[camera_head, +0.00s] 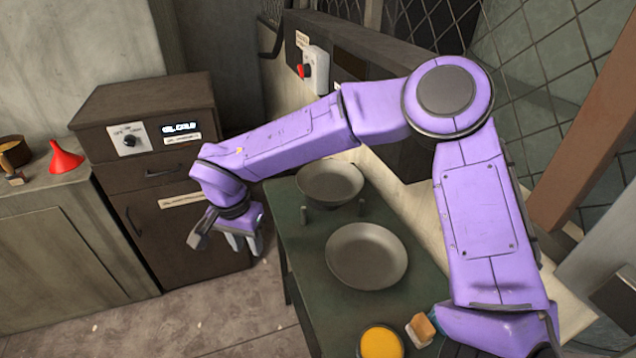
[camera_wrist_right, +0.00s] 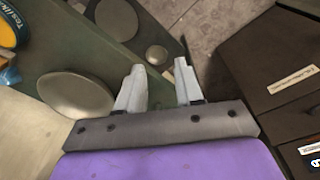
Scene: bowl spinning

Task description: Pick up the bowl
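Two shallow grey bowls show in the head view. One bowl (camera_head: 330,181) is at the far end of the green table (camera_head: 300,275); two short posts stand near it. The other, wider round bowl or dish (camera_head: 366,257) is nearer the middle. My right gripper (camera_head: 243,245) is left of the table's edge, pointing down, apart from both. My left gripper is not visible.
A yellow-topped jar (camera_head: 381,342) and a sponge-like block (camera_head: 421,329) are at the table's near end. A brown cabinet (camera_head: 170,225) stands left of the gripper. A red funnel (camera_head: 65,158) sits on the left counter. A switch box (camera_head: 315,72) is on the back wall.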

